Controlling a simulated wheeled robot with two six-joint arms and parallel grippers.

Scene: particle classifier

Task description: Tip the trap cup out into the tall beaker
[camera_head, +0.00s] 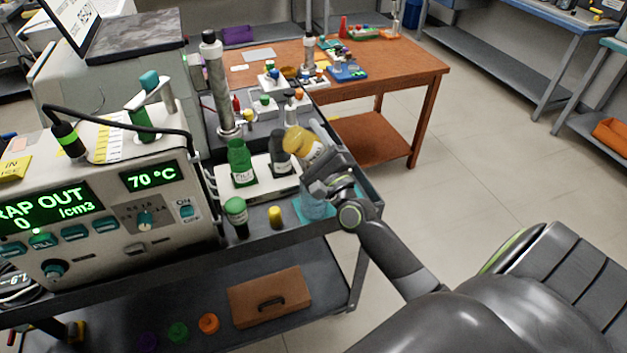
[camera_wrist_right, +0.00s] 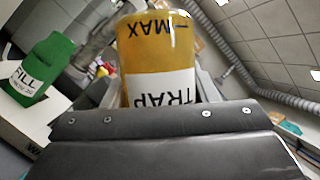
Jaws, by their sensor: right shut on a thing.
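The trap cup (camera_head: 302,145) is yellow with a white label and leans to the left in the head view. My right gripper (camera_head: 322,172) is shut on it. In the wrist view the cup (camera_wrist_right: 160,60) stands up out of the jaws, its TRAP and MAX lettering upside down. My left gripper is out of view.
A green FILL bottle (camera_head: 240,162) and a dark bottle (camera_head: 279,152) stand in a white rack left of the cup. A green-capped bottle (camera_head: 236,216) and a small yellow cylinder (camera_head: 275,216) stand in front. The display machine (camera_head: 110,215) fills the left.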

